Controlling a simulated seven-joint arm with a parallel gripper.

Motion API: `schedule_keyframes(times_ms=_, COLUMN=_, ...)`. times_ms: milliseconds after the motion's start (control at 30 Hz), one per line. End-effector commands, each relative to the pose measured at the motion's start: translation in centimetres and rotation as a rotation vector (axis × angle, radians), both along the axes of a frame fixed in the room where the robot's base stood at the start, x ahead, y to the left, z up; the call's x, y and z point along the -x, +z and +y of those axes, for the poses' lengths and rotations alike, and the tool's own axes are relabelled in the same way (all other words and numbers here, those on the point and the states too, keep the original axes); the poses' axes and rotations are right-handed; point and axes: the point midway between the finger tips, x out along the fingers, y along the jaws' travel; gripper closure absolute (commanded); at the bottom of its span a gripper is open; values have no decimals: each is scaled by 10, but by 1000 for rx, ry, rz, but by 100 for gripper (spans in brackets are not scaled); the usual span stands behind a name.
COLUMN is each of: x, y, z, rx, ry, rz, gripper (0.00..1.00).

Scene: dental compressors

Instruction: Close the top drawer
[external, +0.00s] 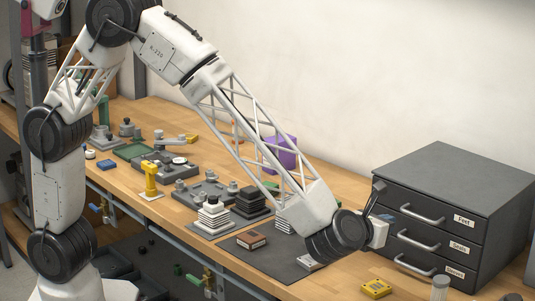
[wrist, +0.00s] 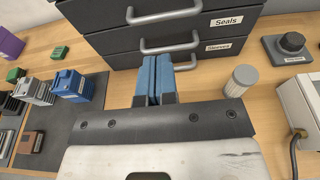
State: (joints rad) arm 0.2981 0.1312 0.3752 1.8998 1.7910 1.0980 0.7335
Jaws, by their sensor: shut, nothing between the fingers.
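A dark grey cabinet (external: 455,165) with three drawers stands at the right end of the bench. The top drawer (external: 437,203), labelled "Feet", looks about flush with the drawers below; no clear gap shows. The middle drawer, labelled "Seals" (wrist: 205,28), and the bottom drawer, labelled "Sleeves" (wrist: 112,48), show there. Contact cannot be told. In the external view my wrist hides the cabinet's left front.
A ribbed light cylinder (wrist: 241,80) stands right of my fingers. A yellow device (external: 376,288) lies at the bench's front. A dark mat (external: 262,250) with small blocks lies left of my gripper. A grey box with a cable (wrist: 302,100) is at the right.

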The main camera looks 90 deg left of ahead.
Motion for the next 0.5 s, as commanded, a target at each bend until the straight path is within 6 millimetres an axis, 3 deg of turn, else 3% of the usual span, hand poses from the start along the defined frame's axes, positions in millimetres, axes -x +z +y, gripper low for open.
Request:
schedule_keyframes(times_ms=200, x=19, y=6, z=-19, rx=1, ry=-1, rz=-1, gripper=100)
schedule_keyframes(times_ms=500, x=28, y=8, z=-28, rx=0, ry=0, rz=0, gripper=100)
